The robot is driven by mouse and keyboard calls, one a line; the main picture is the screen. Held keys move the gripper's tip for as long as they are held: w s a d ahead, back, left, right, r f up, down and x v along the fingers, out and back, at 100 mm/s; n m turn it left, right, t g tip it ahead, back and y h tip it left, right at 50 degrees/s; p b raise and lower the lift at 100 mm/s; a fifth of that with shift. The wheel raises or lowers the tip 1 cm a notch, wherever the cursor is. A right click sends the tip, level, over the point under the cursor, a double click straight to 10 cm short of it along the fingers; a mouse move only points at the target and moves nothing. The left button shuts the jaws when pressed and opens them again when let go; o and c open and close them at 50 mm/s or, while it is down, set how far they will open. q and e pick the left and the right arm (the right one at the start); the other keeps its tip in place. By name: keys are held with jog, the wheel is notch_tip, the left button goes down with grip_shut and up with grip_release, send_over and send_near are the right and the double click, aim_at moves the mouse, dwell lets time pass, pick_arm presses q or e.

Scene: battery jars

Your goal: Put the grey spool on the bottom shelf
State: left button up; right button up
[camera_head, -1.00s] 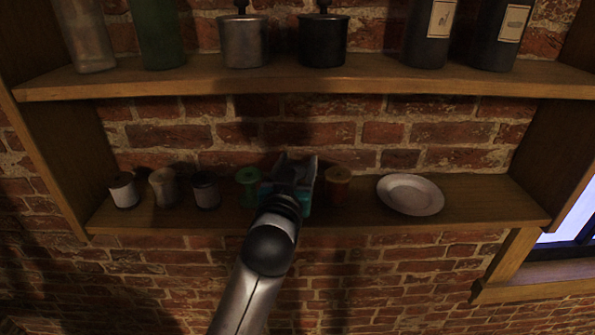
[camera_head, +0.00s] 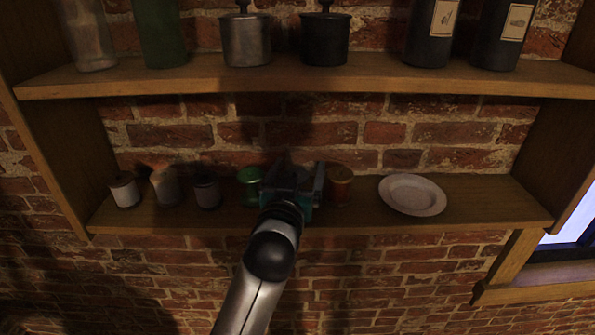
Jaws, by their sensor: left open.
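My left gripper (camera_head: 291,177) is open at the bottom shelf (camera_head: 475,200), between a green spool (camera_head: 250,184) and an orange spool (camera_head: 339,184). The gripper body hides the space between its fingers, so I cannot tell whether a grey spool stands there. A pale, waisted, spool-like piece (camera_head: 165,187) stands farther left on the same shelf; its exact colour is unclear in the dim light. My right gripper is not in view.
A whitish jar (camera_head: 124,190) and a dark grey jar (camera_head: 206,190) stand at the shelf's left. A white plate (camera_head: 412,195) lies right of the orange spool; beyond it the shelf is clear. The upper shelf (camera_head: 200,80) holds bottles and lidded pots.

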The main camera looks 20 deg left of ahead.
pick_arm(q)
jog(key=shift+r, duration=0.25)
jog(key=shift+s+f, duration=0.15)
jog(key=shift+s, duration=0.2)
jog(key=s+d, duration=0.1)
jog(key=s, duration=1)
jog(key=shift+s+b, duration=0.15)
jog(key=shift+b, duration=0.15)
